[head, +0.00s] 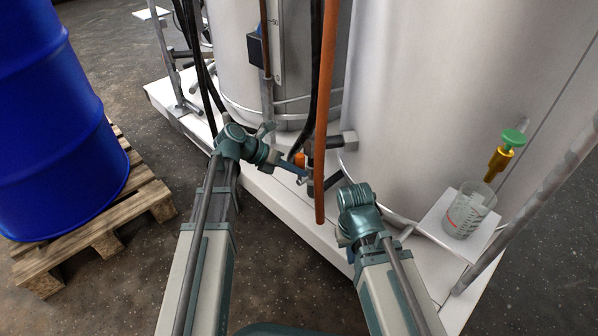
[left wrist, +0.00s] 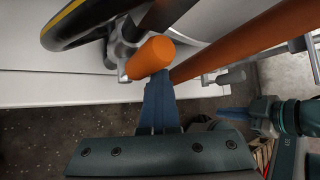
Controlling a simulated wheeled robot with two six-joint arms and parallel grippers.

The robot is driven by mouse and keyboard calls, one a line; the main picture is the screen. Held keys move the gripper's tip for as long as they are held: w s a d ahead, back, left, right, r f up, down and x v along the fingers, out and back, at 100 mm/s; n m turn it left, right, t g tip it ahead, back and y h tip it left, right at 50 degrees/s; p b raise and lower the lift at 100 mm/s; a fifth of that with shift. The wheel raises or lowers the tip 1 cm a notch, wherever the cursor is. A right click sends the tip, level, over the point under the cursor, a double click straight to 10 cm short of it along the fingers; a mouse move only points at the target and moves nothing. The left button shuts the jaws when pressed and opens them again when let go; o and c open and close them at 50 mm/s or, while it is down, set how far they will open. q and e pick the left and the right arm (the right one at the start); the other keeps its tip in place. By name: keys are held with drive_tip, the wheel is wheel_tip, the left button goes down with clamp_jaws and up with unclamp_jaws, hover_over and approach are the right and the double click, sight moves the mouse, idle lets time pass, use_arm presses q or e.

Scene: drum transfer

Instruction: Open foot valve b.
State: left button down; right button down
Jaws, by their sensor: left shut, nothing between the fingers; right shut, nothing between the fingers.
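An orange valve handle (head: 299,159) sits low on the pipework at the foot of the tanks; no label shows which valve it is. In the left wrist view the handle (left wrist: 150,58) is a short, rounded orange grip on a grey metal fitting. My left gripper (head: 302,171) is shut and empty, its blue fingertips right at the handle. In the left wrist view its fingers (left wrist: 160,90) end just below the handle; whether they touch it I cannot tell. My right gripper (head: 334,178) is shut and empty, right of the orange pipe, partly hidden by its own wrist.
An orange pipe (head: 326,100) hangs down close beside the handle, between my grippers. Black hoses (head: 198,60) run down behind my left arm. A blue drum (head: 55,120) stands on a wooden pallet (head: 150,192) at left. A beaker (head: 466,212) stands on a small shelf at right.

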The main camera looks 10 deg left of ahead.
use_arm(q)
drive_tip(key=shift+w+a, duration=0.55)
drive_tip(key=shift+r, duration=0.1)
drive_tip(key=s+p+v, duration=0.1)
drive_tip(key=p+v, duration=0.7)
drive_tip(key=v, duration=0.5)
drive_tip(key=shift+d+r+p, duration=0.15)
drive_tip(key=shift+r+p, duration=0.05)
drive_tip(key=shift+p, duration=0.15)
